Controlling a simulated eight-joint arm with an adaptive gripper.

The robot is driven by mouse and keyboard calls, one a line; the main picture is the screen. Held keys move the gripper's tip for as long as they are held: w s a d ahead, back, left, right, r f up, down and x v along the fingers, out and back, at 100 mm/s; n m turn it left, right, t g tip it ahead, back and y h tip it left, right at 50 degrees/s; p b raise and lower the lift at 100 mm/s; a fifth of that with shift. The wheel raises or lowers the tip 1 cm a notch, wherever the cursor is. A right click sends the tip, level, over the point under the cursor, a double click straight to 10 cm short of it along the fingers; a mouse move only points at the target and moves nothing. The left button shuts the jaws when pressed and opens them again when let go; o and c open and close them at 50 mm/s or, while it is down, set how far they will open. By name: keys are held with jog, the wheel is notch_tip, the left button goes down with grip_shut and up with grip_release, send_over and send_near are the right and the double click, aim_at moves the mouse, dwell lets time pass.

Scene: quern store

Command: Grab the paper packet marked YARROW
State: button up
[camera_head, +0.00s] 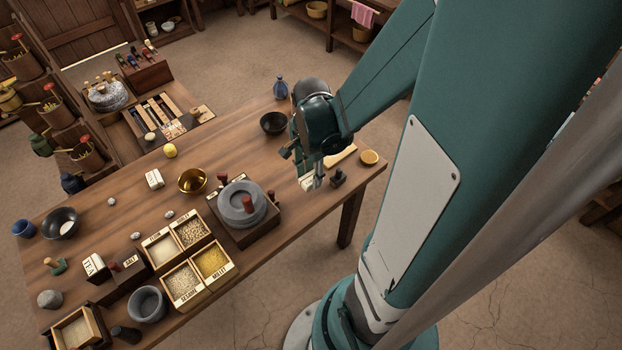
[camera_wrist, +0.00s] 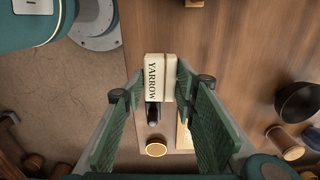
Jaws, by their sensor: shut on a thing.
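The cream paper packet marked YARROW (camera_wrist: 153,80) is between my fingertips in the wrist view, its dark lettering facing the camera. My gripper (camera_wrist: 161,84) is shut on it, with one green finger pad on each side. In the head view my gripper (camera_head: 314,181) is at the right end of the wooden table, and only a pale bit of the packet (camera_head: 306,184) shows below the fingers. I cannot tell whether the packet touches the tabletop.
A dark stamp-like object (camera_head: 338,178) stands close to my gripper, with a small round orange-topped item (camera_head: 369,157) near the table edge. A dark bowl (camera_head: 273,123) and blue bottle (camera_head: 280,88) stand behind. A stone quern (camera_head: 241,203) is to the left.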

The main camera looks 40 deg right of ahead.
jog(key=shift+r+p, duration=0.3)
jog(key=shift+r, duration=0.9)
